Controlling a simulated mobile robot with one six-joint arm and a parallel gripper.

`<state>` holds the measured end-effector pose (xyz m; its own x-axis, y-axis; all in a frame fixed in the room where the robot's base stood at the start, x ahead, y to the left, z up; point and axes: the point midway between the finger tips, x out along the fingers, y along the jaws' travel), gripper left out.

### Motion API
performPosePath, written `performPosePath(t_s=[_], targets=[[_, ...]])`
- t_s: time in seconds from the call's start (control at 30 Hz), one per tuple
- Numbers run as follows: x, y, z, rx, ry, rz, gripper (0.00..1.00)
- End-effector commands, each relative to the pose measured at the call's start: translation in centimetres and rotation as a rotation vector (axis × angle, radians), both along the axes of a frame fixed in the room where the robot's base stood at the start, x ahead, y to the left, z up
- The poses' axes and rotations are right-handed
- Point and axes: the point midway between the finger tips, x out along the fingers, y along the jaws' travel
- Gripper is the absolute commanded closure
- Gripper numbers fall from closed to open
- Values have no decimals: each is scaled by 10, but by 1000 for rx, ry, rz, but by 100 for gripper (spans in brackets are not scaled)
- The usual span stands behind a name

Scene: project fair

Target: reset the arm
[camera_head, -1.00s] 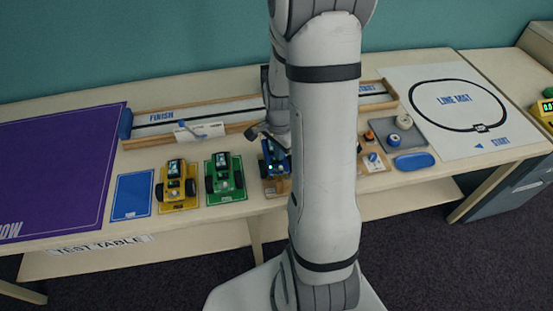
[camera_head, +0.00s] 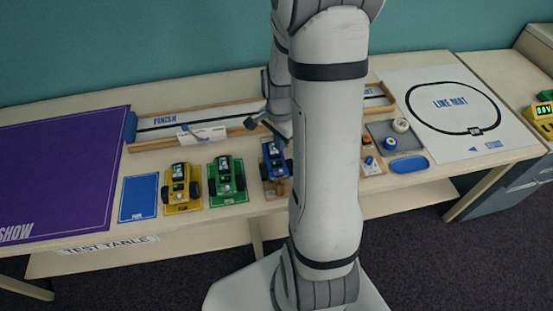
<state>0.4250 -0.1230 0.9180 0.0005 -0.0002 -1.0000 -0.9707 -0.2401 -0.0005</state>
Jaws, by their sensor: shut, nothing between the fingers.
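My gripper (camera_head: 257,121) shows left of my arm's large upright link, above the test table and near the wooden-edged finish track. It is small in the picture, and part of it is hidden by my arm. It is shut with nothing in it. The blue robot car (camera_head: 272,162) stands on the table just below it, partly covered by my arm. The gripper appears apart from the car.
A yellow car (camera_head: 181,187) and a green car (camera_head: 226,181) stand left of the blue one. A blue mat (camera_head: 138,197) and purple mat (camera_head: 62,175) lie further left. A grey tray (camera_head: 382,130), blue oval dish (camera_head: 409,164) and line mat (camera_head: 450,140) are at right.

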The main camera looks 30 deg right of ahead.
Motion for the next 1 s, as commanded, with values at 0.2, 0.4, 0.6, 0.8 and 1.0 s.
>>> performPosePath(t_s=[0.2, 0.4, 0.6, 0.8, 1.0], targets=[[0, 0, 7, 0, 0, 0, 100], [0, 0, 6, 0, 0, 0, 100], [0, 1, 7, 0, -1, 4, 100], [-5, 18, 39, -14, -36, 155, 100], [-29, 56, 101, -50, -102, 506, 100]])
